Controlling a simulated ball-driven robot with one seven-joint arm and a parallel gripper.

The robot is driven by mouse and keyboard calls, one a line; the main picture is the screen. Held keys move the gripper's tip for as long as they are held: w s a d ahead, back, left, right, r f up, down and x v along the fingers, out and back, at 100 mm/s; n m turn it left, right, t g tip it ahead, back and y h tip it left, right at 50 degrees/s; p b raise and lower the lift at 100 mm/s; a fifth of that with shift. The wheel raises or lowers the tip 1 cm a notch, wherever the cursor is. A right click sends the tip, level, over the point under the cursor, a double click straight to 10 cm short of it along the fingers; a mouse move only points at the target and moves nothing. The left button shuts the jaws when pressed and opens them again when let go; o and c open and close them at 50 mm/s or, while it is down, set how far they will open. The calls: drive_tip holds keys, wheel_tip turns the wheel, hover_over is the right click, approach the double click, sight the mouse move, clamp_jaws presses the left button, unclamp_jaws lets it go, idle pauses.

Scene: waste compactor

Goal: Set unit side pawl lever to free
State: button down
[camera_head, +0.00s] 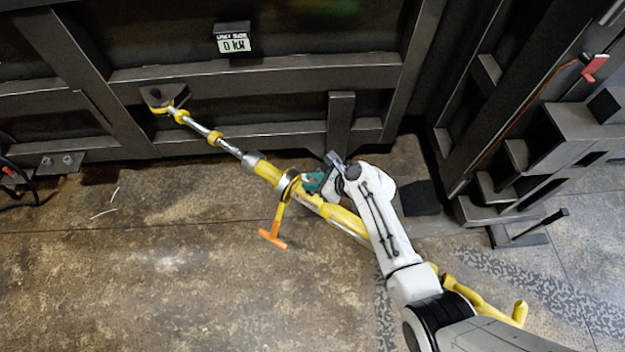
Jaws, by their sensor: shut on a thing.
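A yellow and silver ratchet tensioner (341,217) runs diagonally from a bracket on the dark compactor wall down to the lower right. A dark ratchet collar (287,186) sits around its middle. A yellow handle with an orange T-grip (272,239) hangs below the collar. My gripper (315,182) is at the right side of the collar, shut on a small part there, apparently the pawl lever. The white wrist and jaws hide most of that part, so its setting cannot be told. Teal shows at the jaws; I cannot tell whether it belongs to the lever.
The tensioner's upper end meets a wall bracket (163,97). Dark steel framework (535,150) with a red-handled lever (594,66) stands at right. The floor (150,270) at lower left is largely clear.

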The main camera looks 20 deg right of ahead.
drive_tip(key=c, duration=1.1)
unclamp_jaws()
drive_tip(key=p+v, duration=0.1)
drive_tip(key=v, duration=0.9)
drive_tip(key=shift+s+d+r, duration=0.15)
drive_tip(key=shift+s+r, duration=0.05)
drive_tip(key=shift+r, duration=0.05)
drive_tip(key=shift+s, duration=0.1)
